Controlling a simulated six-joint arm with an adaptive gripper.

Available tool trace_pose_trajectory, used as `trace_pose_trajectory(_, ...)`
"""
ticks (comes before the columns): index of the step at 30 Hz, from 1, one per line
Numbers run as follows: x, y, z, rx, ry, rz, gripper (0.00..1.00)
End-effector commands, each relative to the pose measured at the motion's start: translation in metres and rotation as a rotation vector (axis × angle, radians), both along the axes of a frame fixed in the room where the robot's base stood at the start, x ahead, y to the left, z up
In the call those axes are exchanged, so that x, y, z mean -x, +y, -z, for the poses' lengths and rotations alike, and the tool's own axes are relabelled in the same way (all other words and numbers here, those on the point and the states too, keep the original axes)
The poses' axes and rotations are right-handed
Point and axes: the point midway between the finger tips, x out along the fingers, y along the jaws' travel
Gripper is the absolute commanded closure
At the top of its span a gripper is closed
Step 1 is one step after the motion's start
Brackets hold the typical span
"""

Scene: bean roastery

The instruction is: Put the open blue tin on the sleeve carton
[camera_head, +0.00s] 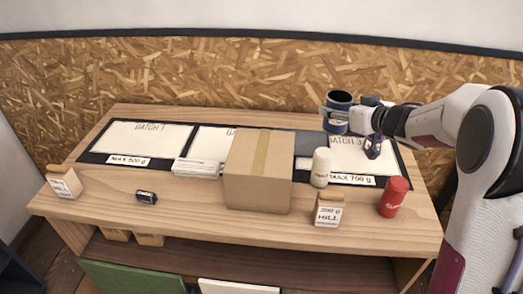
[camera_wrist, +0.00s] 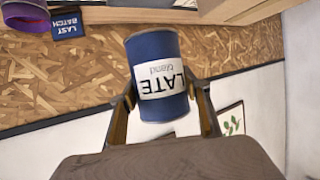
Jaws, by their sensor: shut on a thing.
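My gripper (camera_head: 334,113) is shut on the open blue tin (camera_head: 338,126), holding it above the back right of the table. The tin looks upright, its dark open mouth facing up in the head view. In the wrist view, the fingers of my gripper (camera_wrist: 163,93) clasp both sides of the tin (camera_wrist: 158,52), whose white label reads "LATE blend" upside down. A brown cardboard carton (camera_head: 258,185) with a tape strip, which I take as the sleeve carton, stands mid-table. Its flat top is bare, lower than and left of the tin.
A cream cylinder (camera_head: 321,167), a small labelled bag (camera_head: 328,210) and a red canister (camera_head: 394,197) stand right of the carton. A white stack (camera_head: 197,168) lies left of it. A dark purple item (camera_head: 373,147) is below my wrist. A small dark box (camera_head: 147,197) lies front left.

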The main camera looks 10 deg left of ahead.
Motion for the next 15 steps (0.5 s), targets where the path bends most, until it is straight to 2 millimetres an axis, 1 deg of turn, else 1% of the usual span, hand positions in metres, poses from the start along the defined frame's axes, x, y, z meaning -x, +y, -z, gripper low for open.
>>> trace_pose_trajectory(1,0.003,0.019,-0.007,0.002,-0.004,-0.025,0.75)
trace_pose_trajectory(3,0.007,0.041,-0.015,0.000,-0.004,-0.053,0.75)
trace_pose_trajectory(8,0.021,0.091,-0.032,0.001,-0.003,-0.112,0.75)
trace_pose_trajectory(12,0.036,0.133,-0.046,0.001,-0.003,-0.161,0.75)
trace_pose_trajectory(15,0.048,0.159,-0.056,0.000,-0.003,-0.190,0.75)
